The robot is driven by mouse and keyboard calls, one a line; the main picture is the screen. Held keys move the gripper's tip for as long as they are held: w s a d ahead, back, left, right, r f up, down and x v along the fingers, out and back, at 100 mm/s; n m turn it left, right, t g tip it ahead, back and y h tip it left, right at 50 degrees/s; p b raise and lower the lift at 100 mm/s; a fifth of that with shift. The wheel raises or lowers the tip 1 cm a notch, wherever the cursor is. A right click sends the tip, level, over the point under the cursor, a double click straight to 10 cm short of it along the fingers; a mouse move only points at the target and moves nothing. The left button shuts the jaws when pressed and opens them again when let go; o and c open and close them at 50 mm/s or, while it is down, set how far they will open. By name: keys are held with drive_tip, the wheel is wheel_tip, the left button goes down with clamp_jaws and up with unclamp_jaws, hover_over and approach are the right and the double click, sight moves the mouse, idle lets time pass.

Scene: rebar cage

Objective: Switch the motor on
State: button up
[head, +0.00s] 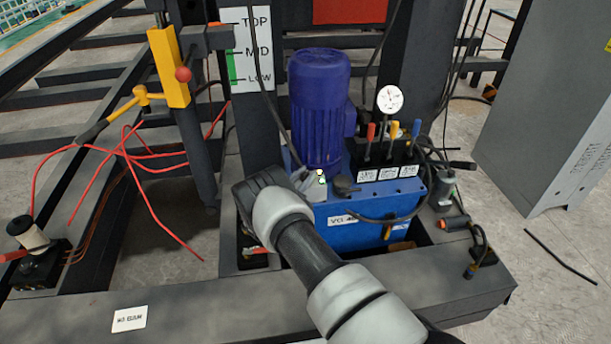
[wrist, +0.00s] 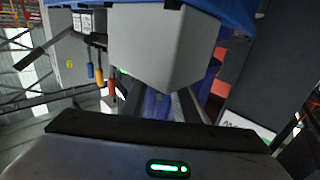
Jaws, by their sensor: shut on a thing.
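The motor (head: 320,105) is a dark blue, finned cylinder standing upright on a blue power unit (head: 375,215). A small grey box (head: 312,188) sits on the unit at the foot of the motor, with a bright green spot beside it. It appears large in the wrist view (wrist: 165,45), which is upside down. My gripper (wrist: 160,105) reaches the box from the left front. It is shut on a part at the box, likely the motor switch. The exact contact is hidden by the box in the wrist view and by my arm in the head view.
Red, yellow and blue levers (head: 394,132) and a pressure gauge (head: 389,99) stand right of the motor. Hoses run around the unit. A yellow post (head: 168,67) and red cables (head: 125,150) are at left. A grey cabinet (head: 555,110) stands at right.

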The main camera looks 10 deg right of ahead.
drive_tip(key=shift+m+g+h, duration=0.4)
drive_tip(key=shift+h, duration=0.1)
drive_tip(key=o, duration=1.1)
drive_tip(key=shift+c, duration=0.2)
drive_tip(key=p+v, duration=0.3)
drive_tip(key=v, duration=1.4)
drive_tip(key=shift+s, duration=0.2)
drive_tip(key=shift+w+a+r, duration=0.1)
drive_tip(key=shift+a+r, duration=0.05)
drive_tip(key=shift+a, duration=0.05)
